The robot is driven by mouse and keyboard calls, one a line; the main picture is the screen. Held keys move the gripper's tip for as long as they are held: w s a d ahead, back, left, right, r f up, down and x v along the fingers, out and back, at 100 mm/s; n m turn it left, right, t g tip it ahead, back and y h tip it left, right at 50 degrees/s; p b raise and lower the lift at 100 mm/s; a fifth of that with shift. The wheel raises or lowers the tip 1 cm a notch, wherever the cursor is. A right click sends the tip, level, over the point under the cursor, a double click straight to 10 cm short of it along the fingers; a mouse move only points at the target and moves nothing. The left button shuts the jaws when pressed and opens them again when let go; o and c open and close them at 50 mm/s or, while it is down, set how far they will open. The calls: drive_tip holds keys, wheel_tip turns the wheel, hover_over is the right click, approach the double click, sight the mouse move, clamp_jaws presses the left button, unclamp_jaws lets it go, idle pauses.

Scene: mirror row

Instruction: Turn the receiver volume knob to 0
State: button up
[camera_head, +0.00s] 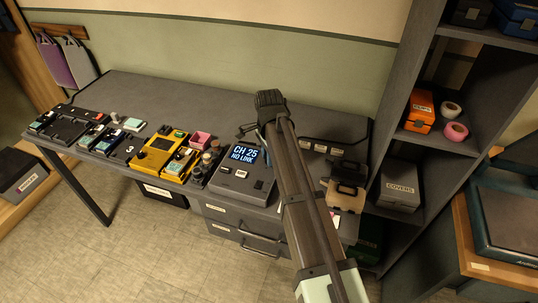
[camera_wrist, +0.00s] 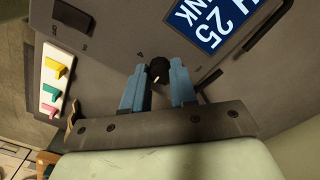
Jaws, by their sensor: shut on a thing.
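The receiver (camera_head: 240,182) is a dark grey box on the bench, with a blue display (camera_head: 243,157) reading "CH 25 NO LINK". The display also shows upside down at the top right of the wrist view (camera_wrist: 212,22). The black volume knob (camera_wrist: 158,68) stands on the panel near the display, with a small pale pointer mark on its lower edge. My gripper (camera_wrist: 158,82) has its two blue fingers shut on the knob, one on each side. A small 4 is printed by the knob; other dial marks are too small to read. My arm hides the knob in the head view.
Yellow devices (camera_head: 158,155) and several small bottles stand just left of the receiver. A white strip with coloured switches (camera_wrist: 53,88) shows at the left of the wrist view. A shelf (camera_head: 408,120) with boxes stands right. The bench behind the receiver is mostly clear.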

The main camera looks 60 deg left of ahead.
drive_tip(key=shift+n, duration=0.3)
clamp_jaws()
drive_tip(key=n, duration=1.7)
drive_tip(key=shift+n, duration=0.3)
drive_tip(key=o, duration=0.9)
unclamp_jaws()
drive_tip(key=shift+o, duration=0.2)
